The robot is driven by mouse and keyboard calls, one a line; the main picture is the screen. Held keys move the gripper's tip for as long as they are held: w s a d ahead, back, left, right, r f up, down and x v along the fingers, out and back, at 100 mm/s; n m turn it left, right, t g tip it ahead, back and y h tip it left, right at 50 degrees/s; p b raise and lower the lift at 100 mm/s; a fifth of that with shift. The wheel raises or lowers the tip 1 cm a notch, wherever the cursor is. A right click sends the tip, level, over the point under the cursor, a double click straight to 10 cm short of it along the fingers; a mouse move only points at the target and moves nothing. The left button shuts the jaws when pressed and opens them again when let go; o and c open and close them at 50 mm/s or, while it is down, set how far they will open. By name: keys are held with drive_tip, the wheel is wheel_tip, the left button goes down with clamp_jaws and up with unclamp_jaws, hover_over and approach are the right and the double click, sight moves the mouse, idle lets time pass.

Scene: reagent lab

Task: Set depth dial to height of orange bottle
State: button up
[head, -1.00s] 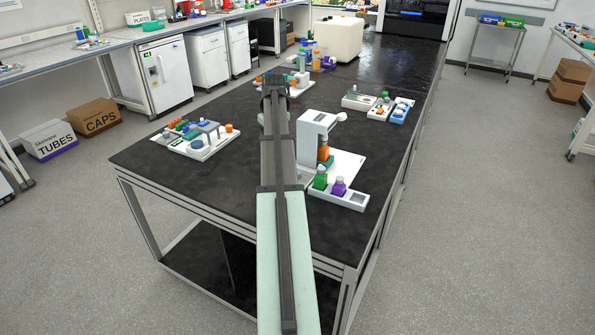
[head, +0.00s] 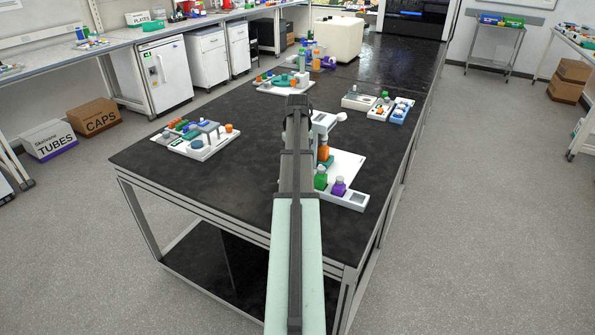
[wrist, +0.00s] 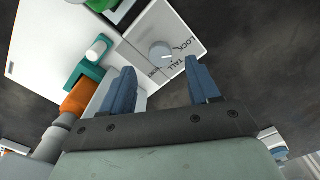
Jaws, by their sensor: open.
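The depth dial (wrist: 160,52) is a round grey knob with a white mark, on a white plate lettered LOCK and TALL; a third word is partly covered. My arm hides it in the head view. My gripper (wrist: 160,66) is open, its two blue fingers apart, with the dial ahead of the gap between them. I cannot tell how far above the dial they are. The orange bottle (head: 323,153) stands at the white stand (head: 325,120); in the wrist view it (wrist: 79,97) lies left of my fingers, beside a teal part (wrist: 87,76).
A green bottle (head: 320,181) and a purple bottle (head: 339,187) stand in a white rack (head: 358,200) at the bench's right front. A tray of parts (head: 198,150) is at the left. The black bench (head: 240,125) between is clear.

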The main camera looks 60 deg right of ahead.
drive_tip(key=shift+f, duration=2.65)
drive_tip(key=c, duration=1)
